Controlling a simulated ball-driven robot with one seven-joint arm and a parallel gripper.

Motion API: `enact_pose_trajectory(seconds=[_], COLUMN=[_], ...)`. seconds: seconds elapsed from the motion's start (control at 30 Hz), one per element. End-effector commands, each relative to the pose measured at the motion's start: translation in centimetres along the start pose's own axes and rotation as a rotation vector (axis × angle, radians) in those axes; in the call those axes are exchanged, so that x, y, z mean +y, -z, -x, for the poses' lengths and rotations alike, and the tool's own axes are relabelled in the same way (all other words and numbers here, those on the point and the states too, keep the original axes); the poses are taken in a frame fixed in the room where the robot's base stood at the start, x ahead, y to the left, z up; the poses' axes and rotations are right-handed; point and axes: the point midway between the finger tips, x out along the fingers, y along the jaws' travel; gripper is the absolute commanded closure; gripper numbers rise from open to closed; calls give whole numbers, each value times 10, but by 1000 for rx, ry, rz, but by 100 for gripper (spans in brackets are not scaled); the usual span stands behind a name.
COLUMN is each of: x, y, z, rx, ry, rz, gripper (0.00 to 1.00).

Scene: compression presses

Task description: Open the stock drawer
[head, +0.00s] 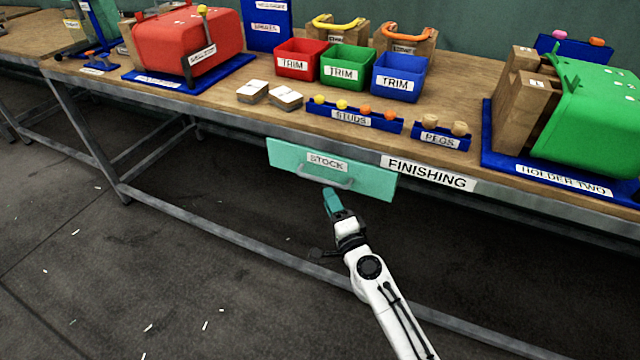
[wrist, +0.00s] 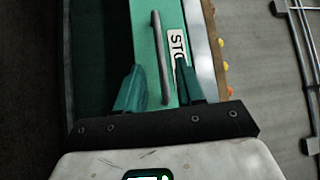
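The stock drawer has a teal front (head: 290,157) with a white STOCK label, under the bench's front edge. It also shows in the wrist view (wrist: 197,20). A grey bar handle (head: 325,181) runs across the front below the label. In the wrist view, the handle (wrist: 160,55) stands lengthwise between my two teal fingertips. My gripper (head: 332,203) is just below and in front of the handle. In the wrist view, my gripper (wrist: 159,88) is open, with gaps on both sides of the handle. Whether the fingers reach around the bar is hard to tell.
A FINISHING label (head: 430,174) is on the bench edge right of the drawer. Trim bins (head: 343,72), a studs rack (head: 355,119) and a pegs rack (head: 441,138) stand on the bench above. A metal rail (head: 225,235) runs low below.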

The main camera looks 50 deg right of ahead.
Motion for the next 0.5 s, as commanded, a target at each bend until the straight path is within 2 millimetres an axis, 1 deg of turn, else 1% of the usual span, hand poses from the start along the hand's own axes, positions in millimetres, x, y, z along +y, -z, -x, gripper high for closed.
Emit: enact_pose_trajectory(seconds=[0.03, 0.2, 0.4, 0.5], x=[-3, -1, 0, 0], y=[1, 0, 0, 0], z=[-11, -38, -56, -59], rx=[2, 0, -1, -1], ry=[2, 1, 0, 0], rz=[1, 1, 1, 2], gripper=[62, 62, 62, 62])
